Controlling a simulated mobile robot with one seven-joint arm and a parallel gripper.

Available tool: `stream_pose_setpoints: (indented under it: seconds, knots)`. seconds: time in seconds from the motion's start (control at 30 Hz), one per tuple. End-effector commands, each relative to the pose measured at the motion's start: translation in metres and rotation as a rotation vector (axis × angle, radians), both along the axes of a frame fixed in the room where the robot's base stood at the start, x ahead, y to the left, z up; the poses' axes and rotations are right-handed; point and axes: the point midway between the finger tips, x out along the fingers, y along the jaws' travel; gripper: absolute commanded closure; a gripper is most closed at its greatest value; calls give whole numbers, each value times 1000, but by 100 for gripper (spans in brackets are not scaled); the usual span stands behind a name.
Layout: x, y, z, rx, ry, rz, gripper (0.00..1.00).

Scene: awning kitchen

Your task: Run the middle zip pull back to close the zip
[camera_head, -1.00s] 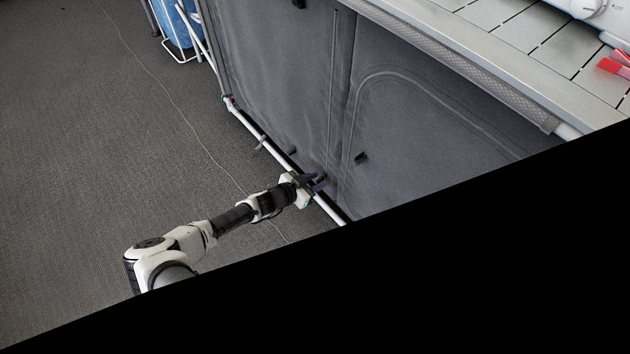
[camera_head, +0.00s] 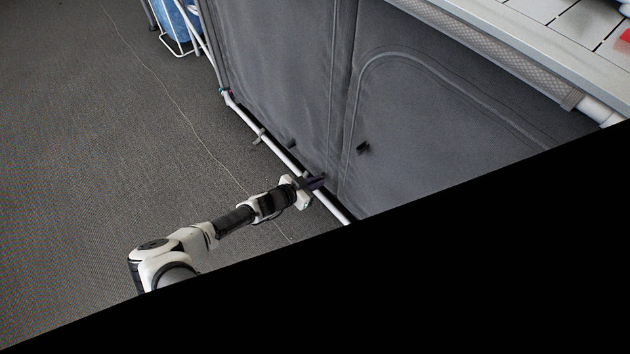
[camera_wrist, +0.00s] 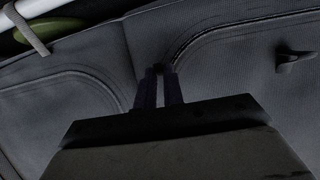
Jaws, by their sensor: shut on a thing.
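The grey fabric front (camera_head: 275,75) of the kitchen unit carries vertical seams, with a curved panel (camera_head: 430,120) on the right. My gripper (camera_head: 322,182) is at the low end of the middle seam, just above the white bottom tube. In the wrist view the purple fingers of my gripper (camera_wrist: 160,72) are close together, shut on a small dark zip pull (camera_wrist: 158,68) at the seam between two curved panels. The pull is mostly hidden by the fingers and too dark to make out well. In the head view it is hidden.
A dark tab (camera_head: 363,148) sticks out of the right panel, and it also shows in the wrist view (camera_wrist: 294,58). A white tube (camera_head: 270,142) runs along the bottom edge. A grey slatted counter (camera_head: 520,35) overhangs at upper right. Carpet (camera_head: 100,150) at left is clear but for a thin cord.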

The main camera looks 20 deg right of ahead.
Motion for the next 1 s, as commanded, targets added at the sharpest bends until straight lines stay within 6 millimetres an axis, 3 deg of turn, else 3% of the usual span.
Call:
stream_pose_setpoints:
  seconds: [0.03,0.2,0.6,0.63,0.8,1.0]
  knots:
    - [0,0,-19,1,0,1,100]
    - [0,0,-44,1,0,0,100]
    - [-2,0,-50,5,2,-1,100]
    - [-2,0,-50,5,2,-1,88]
    - [-1,0,-49,3,1,-1,68]
    - [0,0,-48,2,1,0,68]
